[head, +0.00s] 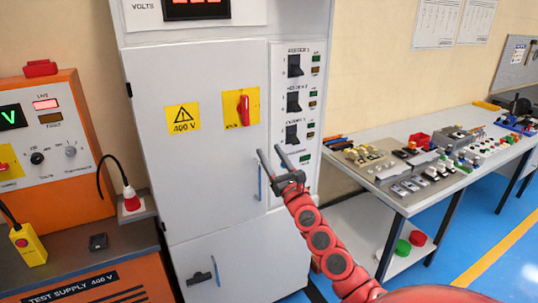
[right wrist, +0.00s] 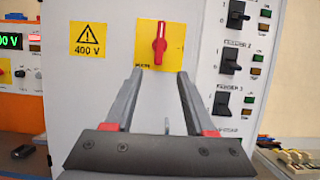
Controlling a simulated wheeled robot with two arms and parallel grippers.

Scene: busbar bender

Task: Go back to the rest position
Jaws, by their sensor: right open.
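My right gripper (head: 271,157) is raised in front of the grey electrical cabinet (head: 195,75), near the door's right side. Its two fingers are spread apart with nothing between them; the right wrist view also shows the open gripper (right wrist: 160,78). In that view the red rotary switch (right wrist: 160,43) on its yellow plate lies just beyond the fingertips, and I see no contact. The red switch handle (head: 243,109) stands upright in the head view. My left gripper is not in view.
An orange test supply (head: 45,130) stands at the left with a red plug (head: 131,198) near it. The feeder panel (head: 297,100) is right of the cabinet door. A workbench (head: 410,205) crowded with small parts stands at the right, with blue floor beside it.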

